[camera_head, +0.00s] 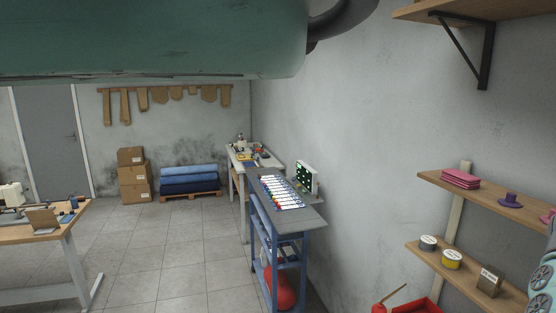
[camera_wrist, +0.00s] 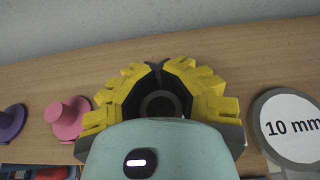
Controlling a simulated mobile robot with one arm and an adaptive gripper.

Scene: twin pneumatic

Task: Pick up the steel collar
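In the wrist view, my gripper (camera_wrist: 160,90) has its yellow padded fingers spread left and right over a wooden shelf. A dark grey round piece with a hole (camera_wrist: 162,106) shows between the fingers; it looks like the steel collar. The fingers and the teal gripper body hide much of its outline, and I cannot tell whether the fingers touch it. The gripper looks open around it. In the head view the collar cannot be seen; part of my teal arm shows at the right edge.
On the shelf (camera_wrist: 75,62), a pink flanged piece (camera_wrist: 68,117) and a purple flanged piece (camera_wrist: 10,122) stand to the left. A round piece labelled "10 mm" (camera_wrist: 288,126) is close on the right. The wall (camera_wrist: 60,20) is behind. A lower shelf (camera_head: 440,268) holds tins and a box.

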